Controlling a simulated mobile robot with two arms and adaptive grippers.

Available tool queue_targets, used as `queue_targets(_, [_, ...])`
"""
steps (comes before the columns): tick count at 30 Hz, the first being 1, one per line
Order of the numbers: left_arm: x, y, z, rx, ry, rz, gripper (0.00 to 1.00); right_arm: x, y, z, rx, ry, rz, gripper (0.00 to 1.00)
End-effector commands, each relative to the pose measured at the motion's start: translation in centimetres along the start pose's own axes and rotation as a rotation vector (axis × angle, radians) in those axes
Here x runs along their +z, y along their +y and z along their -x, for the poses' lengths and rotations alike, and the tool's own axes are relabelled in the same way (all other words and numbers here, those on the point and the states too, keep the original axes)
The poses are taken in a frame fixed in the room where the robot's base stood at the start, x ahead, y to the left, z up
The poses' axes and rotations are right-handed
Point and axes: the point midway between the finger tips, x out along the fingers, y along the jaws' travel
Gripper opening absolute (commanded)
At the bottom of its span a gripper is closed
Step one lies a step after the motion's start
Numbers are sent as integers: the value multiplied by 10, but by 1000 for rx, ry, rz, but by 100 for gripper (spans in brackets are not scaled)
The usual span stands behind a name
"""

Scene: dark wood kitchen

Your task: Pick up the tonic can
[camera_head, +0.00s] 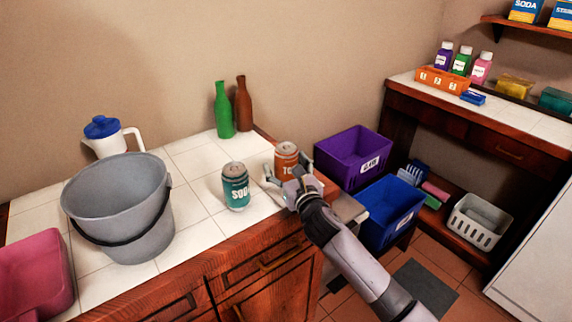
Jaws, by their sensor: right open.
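The tonic can (286,155) is orange-brown with a grey top and stands upright on the white tiled counter near its right end. Only the start of its label shows; my gripper hides its lower part. My right gripper (283,178) is open at the can, with its fingers at the can's lower front and right side. I cannot tell whether they touch it. A teal soda can (236,188) stands upright to the left of the tonic can, clear of the gripper. My left gripper is not in the picture.
A green bottle (223,110) and a brown bottle (243,104) stand behind the cans. A grey bucket (120,200), a white jug (131,138) and a pink bin (35,270) occupy the left. Purple (340,160) and blue (392,205) bins are right of the counter.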

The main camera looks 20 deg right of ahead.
Motion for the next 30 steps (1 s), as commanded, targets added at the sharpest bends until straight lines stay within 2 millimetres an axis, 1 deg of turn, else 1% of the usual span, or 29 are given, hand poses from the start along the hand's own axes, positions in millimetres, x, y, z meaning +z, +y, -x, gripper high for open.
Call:
queue_targets(5, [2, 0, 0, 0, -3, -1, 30, 0, 0, 0, 0, 0, 0, 73])
queue_targets(30, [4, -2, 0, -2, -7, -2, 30, 0, 0, 0, 0, 0, 0, 18])
